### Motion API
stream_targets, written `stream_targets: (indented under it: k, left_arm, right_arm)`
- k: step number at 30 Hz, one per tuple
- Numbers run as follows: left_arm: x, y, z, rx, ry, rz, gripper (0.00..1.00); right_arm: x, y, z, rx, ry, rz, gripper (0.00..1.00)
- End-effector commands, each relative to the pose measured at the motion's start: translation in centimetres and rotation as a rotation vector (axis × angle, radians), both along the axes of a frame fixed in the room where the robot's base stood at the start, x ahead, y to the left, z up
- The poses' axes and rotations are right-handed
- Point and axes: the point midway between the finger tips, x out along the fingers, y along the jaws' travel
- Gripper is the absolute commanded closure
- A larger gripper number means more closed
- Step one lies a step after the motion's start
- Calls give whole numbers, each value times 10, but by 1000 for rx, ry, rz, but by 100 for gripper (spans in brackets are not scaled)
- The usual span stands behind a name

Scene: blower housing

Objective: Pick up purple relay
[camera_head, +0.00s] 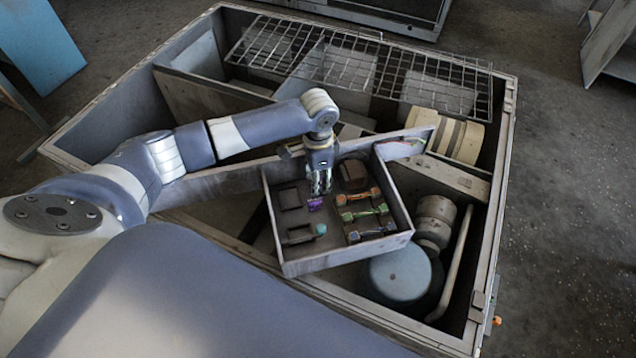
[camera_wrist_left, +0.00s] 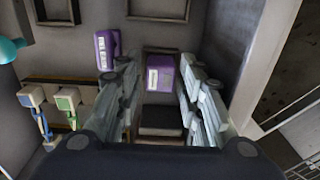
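In the left wrist view a purple relay (camera_wrist_left: 160,73) with a pale label shows between the tips of my left gripper (camera_wrist_left: 157,80). A second purple relay (camera_wrist_left: 105,48) sits left of the fingers. In the head view my left gripper (camera_head: 320,188) points down into the open grey box, and purple (camera_head: 315,204) shows just below its tips. The fingers are apart, with visible gaps to the relay between them. I cannot tell how far the tips are above it. My right gripper is not in view.
The grey box (camera_head: 340,260) has raised walls close around the gripper. Orange (camera_head: 358,196), green (camera_head: 364,213) and blue-ended (camera_head: 370,231) parts sit on its right side. Empty square frames (camera_head: 290,197) lie at left. A blue-grey cylinder (camera_head: 398,275) stands outside the box.

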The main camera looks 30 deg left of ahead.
Motion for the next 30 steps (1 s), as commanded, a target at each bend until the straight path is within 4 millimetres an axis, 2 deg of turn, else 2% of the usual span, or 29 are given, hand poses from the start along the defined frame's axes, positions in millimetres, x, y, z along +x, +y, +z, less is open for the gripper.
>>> stream_targets:
  k: [3, 7, 19, 23, 30]
  left_arm:
    - [0, 0, 0, 0, 0, 0, 65]
    - [0, 0, 0, 0, 0, 0, 91]
    - [1, 0, 5, -1, -2, 0, 90]
    - [2, 0, 23, -2, -6, -1, 90]
    - [2, 0, 71, -1, -5, -1, 90]
  right_arm:
    - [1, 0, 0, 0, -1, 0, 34]
    - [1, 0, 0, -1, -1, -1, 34]
    - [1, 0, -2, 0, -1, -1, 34]
    - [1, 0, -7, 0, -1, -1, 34]
    - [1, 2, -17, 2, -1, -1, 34]
